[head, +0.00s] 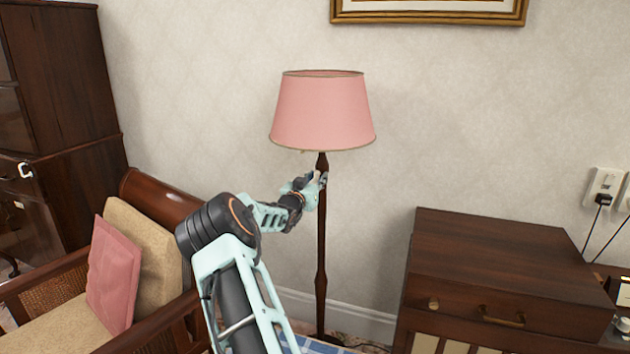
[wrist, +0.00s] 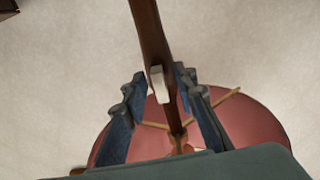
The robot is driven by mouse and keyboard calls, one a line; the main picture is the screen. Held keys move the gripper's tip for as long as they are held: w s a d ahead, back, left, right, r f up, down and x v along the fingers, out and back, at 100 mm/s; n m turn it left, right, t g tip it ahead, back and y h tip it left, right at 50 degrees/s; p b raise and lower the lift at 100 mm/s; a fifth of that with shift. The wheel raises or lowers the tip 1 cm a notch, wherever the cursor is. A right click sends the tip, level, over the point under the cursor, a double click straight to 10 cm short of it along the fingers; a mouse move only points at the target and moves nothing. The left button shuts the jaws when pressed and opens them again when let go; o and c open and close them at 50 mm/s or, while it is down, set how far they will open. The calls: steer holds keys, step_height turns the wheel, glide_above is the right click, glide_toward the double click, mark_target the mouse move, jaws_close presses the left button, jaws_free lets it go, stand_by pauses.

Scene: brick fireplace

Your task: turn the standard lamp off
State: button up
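The standard lamp has a pink tapered shade (head: 322,112) and a slim dark wooden pole (head: 321,250), standing upright against the wall. I cannot clearly tell whether it is lit. My gripper (head: 316,182) is at the upper part of the pole, just below the shade. In the wrist view my gripper (wrist: 162,80) is open, with the pole (wrist: 148,30) passing between its two fingers. A small pale switch-like piece (wrist: 157,86) sits on the pole between the fingertips. The shade's underside (wrist: 245,125) shows beyond the fingers. Whether a finger touches the pole is unclear.
A wooden armchair with a pink cushion (head: 114,275) stands at the left, before a dark cabinet (head: 62,95). A dark wooden chest (head: 500,260) stands right of the lamp. A wall socket (head: 603,187) with cords is at the far right. A framed picture (head: 430,18) hangs above.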

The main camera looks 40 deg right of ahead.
steer(key=v, duration=1.2)
stand_by(0.4)
